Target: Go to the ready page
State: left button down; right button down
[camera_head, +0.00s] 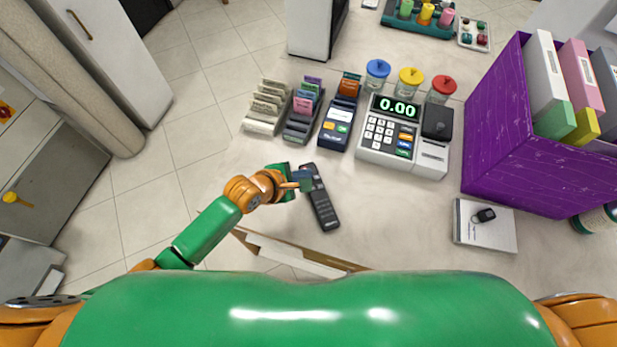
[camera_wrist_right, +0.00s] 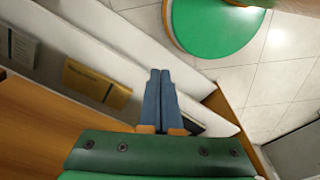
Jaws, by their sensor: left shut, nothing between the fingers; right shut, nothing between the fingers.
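A black remote control (camera_head: 322,202) lies on the counter, slanting from upper left to lower right. My left gripper (camera_head: 305,180) is shut and empty at the remote's upper end, covering part of it. I cannot tell whether its tips touch the buttons. My right gripper (camera_wrist_right: 158,98) shows only in the right wrist view. It is shut and empty, pointing at a pale shelf below a wooden edge. No screen with a ready page can be made out in these views.
The counter right of the remote is clear.

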pick_arm(q)
jog(key=shift+f, duration=0.1)
jog(key=shift+f, duration=0.3)
jog(key=shift+f, duration=0.35)
dwell(0.7)
dwell(0.3)
jog(key=shift+r+p, duration=0.75)
jog(key=shift+p, duration=0.1)
notch_tip(320, 180, up, 5)
jog(key=p, duration=0.5)
jog(key=shift+p, duration=0.4)
